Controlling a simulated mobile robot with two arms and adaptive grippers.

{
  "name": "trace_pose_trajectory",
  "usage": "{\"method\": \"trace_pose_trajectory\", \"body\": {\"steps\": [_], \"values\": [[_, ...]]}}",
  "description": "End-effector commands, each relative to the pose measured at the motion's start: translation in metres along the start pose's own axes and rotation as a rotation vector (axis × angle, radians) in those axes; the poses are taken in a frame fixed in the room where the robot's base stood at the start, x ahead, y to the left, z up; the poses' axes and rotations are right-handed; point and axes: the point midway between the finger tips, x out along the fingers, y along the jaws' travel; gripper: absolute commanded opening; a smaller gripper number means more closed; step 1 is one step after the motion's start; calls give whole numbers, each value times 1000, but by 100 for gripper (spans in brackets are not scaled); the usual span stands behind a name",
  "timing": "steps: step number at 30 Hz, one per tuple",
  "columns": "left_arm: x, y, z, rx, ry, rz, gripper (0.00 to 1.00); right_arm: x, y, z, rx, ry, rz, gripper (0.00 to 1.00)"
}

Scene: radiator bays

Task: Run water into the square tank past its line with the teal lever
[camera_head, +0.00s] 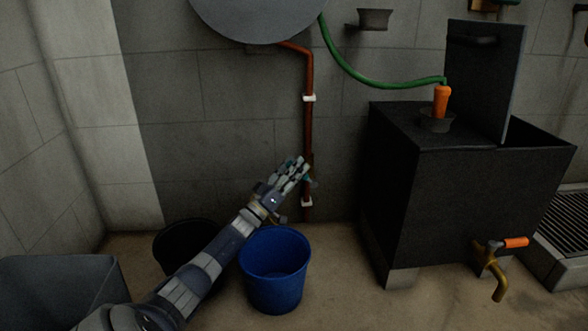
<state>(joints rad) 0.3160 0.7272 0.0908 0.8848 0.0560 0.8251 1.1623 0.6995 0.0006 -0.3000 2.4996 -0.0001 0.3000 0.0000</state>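The square tank (398,190) is a black box on blocks at the right, with its flat lid (480,80) standing upright. Its water level and any line inside do not show. A rust-red pipe (309,135) runs down the wall from a round grey vessel. Small bits of teal show at my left gripper (293,172), beside the pipe's lower part; the lever itself is mostly hidden by the fingers. I cannot tell whether the fingers grip it. My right gripper is out of view.
A green hose (375,84) ends in an orange nozzle (442,102) in a cup on the tank's top. A brass tap (492,268) with an orange handle is low on its front. A blue bucket (273,290), black bucket (172,262) and grey bin (60,280) stand on the floor.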

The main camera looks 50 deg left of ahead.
Motion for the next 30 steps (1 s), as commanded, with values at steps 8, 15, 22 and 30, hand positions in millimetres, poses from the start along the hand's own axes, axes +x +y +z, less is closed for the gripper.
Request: {"method": "trace_pose_trajectory", "body": {"steps": [8,15,22,30], "values": [[2,2,-4,1,-1,2,41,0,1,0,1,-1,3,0],[19,16,-30,3,0,4,41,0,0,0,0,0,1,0],[39,33,-64,2,2,5,41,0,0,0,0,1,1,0],[48,40,-78,0,0,1,41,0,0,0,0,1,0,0]]}}
